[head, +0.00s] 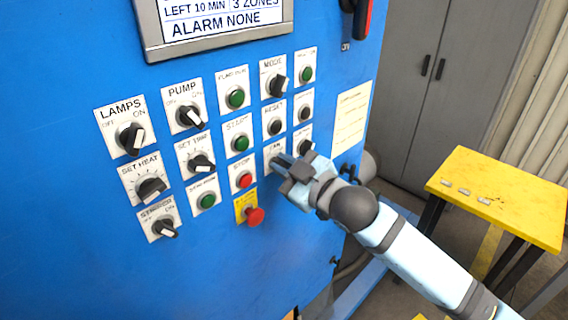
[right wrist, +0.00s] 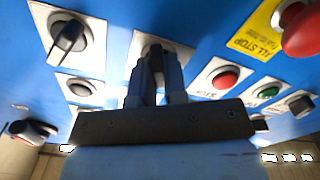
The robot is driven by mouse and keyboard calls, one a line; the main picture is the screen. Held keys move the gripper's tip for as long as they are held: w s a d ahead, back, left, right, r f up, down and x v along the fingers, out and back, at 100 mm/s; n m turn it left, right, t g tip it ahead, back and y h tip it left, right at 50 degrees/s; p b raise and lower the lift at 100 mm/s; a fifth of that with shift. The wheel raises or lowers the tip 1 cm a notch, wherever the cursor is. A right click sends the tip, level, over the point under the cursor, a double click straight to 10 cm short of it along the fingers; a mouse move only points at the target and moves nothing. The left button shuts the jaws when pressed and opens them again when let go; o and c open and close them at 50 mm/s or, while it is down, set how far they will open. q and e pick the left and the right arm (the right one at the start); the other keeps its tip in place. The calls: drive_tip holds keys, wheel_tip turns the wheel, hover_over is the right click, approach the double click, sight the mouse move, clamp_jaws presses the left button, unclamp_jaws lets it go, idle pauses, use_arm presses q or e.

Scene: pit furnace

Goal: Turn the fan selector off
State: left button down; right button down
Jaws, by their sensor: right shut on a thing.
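The fan selector (head: 273,156) sits on a white label plate on the blue panel; the plate top reads FAN. My right gripper (head: 282,163) reaches it from the lower right and covers most of the plate in the head view. In the right wrist view the gripper (right wrist: 157,68) has both fingers against the dark knob of the fan selector (right wrist: 147,40), shut on it. The fingers hide much of the knob, so its pointer direction cannot be told. My left gripper is not in view.
The red stop button (head: 244,180) and the red all-stop mushroom button (head: 254,215) are close to the left and below. Other selectors and buttons surround the fan plate. A yellow table (head: 510,195) stands at the right, before grey cabinets (head: 435,90).

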idle(0.3)
drive_tip(key=c, duration=1.2)
unclamp_jaws()
drive_tip(key=shift+o, duration=0.2)
drive_tip(key=b+v, duration=0.3)
drive_tip(key=v, duration=1.1)
drive_tip(key=shift+w+a, duration=0.1)
drive_tip(key=s+d+f+m+h+p, duration=0.1)
drive_tip(key=s+d+f+m+h, duration=0.15)
drive_tip(key=f, duration=0.65)
drive_tip(key=s+d+f+m+h+p, duration=0.15)
drive_tip(key=f+m, duration=0.25)
drive_tip(key=f, duration=0.6)
drive_tip(key=s+d+f+m+h, duration=0.2)
drive_tip(key=d+f+m+h, duration=0.15)
drive_tip(key=f, duration=0.55)
drive_tip(key=s+d+f+m+g+h, duration=0.1)
drive_tip(key=s+d+f+m+h, duration=0.1)
drive_tip(key=s+f, duration=0.8)
drive_tip(key=shift+s+d+f+g, duration=0.3)
drive_tip(key=shift+d+f+g, duration=0.15)
drive_tip(key=shift+f, duration=0.1)
